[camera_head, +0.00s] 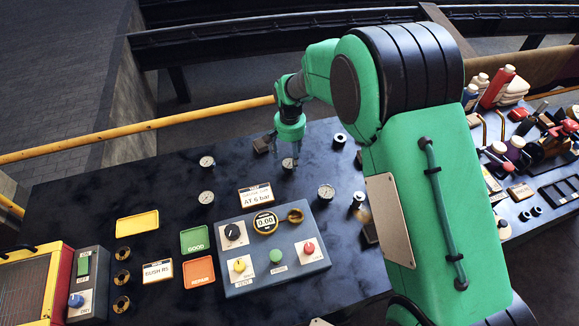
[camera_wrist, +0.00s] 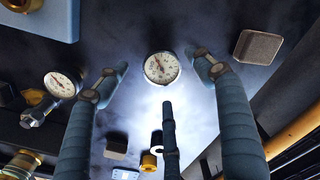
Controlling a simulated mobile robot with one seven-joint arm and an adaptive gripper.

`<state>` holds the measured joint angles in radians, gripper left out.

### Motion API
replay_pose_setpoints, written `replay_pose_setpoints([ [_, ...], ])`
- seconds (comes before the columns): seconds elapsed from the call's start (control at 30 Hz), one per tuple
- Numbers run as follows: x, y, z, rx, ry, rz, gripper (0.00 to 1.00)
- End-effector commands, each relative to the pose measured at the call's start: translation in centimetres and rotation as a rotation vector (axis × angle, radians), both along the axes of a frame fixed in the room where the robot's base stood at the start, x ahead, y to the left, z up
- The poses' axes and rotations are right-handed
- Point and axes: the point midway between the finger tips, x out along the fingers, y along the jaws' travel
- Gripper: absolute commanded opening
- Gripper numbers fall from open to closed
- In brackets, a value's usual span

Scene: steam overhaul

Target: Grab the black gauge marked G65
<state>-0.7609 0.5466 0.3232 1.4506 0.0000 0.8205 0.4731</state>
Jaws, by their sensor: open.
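Several small round gauges with white dials stand on the dark table. One gauge (camera_head: 288,164) is below my gripper (camera_head: 287,152) in the head view. In the wrist view a gauge (camera_wrist: 161,67) shows between the spread fingertips of my open gripper (camera_wrist: 160,82), with nothing held. Another gauge (camera_wrist: 59,84) with a metal fitting is at the left of the wrist view. Other gauges are at the left (camera_head: 207,161), below it (camera_head: 206,197), and to the right (camera_head: 326,191). No G65 marking is legible, and I cannot tell which gauge is the black one.
A grey control box (camera_head: 270,250) with a 0.00 display stands in front of the gauges. A small block (camera_wrist: 257,47) sits near the right finger. Bottles and tools crowd the right.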

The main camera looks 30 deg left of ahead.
Motion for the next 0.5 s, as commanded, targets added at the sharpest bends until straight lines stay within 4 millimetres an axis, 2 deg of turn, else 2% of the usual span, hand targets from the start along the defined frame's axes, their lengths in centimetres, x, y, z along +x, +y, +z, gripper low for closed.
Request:
replay_pose_setpoints([
  [0.33,0.0,0.0,-0.2,0.000,0.001,0.000,0.68],
  [0.5,-0.2,0.0,-1.6,-0.002,0.002,0.000,0.68],
])
